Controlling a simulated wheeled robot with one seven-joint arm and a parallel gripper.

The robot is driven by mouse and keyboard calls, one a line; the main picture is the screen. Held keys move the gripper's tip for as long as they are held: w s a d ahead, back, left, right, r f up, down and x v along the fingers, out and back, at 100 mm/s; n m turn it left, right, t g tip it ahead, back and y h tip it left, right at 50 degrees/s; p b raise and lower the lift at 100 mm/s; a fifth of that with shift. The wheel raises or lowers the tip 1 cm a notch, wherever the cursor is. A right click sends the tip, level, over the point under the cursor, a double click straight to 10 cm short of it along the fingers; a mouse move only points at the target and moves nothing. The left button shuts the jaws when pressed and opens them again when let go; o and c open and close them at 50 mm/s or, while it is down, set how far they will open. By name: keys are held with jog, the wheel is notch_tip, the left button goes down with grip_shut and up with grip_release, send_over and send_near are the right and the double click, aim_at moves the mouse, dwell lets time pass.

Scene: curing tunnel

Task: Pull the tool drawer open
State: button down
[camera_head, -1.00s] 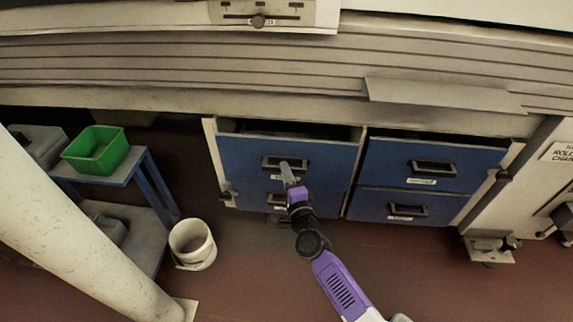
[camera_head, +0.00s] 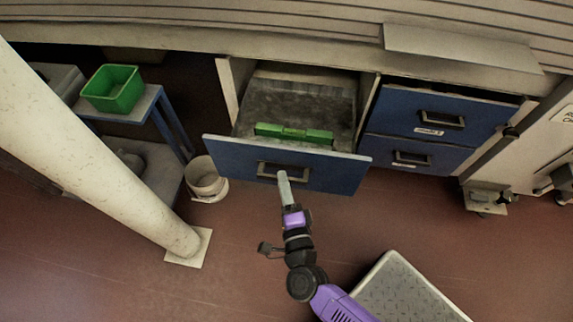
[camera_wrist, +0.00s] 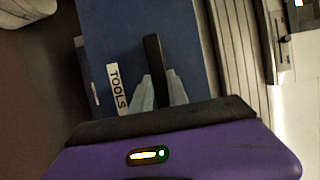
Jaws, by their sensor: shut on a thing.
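The tool drawer (camera_head: 335,178) has a blue front and stands well out from the cabinet in the head view, its inside showing. A green object (camera_head: 293,133) lies inside it. My gripper (camera_head: 284,176) is at the drawer's dark handle (camera_head: 266,172) and shut on it. In the wrist view, the two grey fingers (camera_wrist: 157,92) sit on either side of the dark handle bar (camera_wrist: 154,55). A white "TOOLS" label (camera_wrist: 117,88) shows on the blue front beside the handle. Part of the handle is hidden behind the fingers.
Closed blue drawers (camera_head: 435,118) are to the right. A white pillar (camera_head: 90,140) stands at the left, with a white bucket (camera_head: 205,181) by the drawer's left end. A green bin (camera_head: 113,90) sits on a small table (camera_head: 148,100). The floor before the drawer is largely clear.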

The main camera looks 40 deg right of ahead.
jog(key=shift+s+a, duration=0.5)
jog(key=shift+a, duration=0.15)
jog(key=c, duration=1.3)
grip_release()
jog(key=p+v, duration=0.1)
jog(key=v, duration=0.6)
jog(key=shift+s+a, duration=0.2)
jog(key=shift+s, duration=0.1)
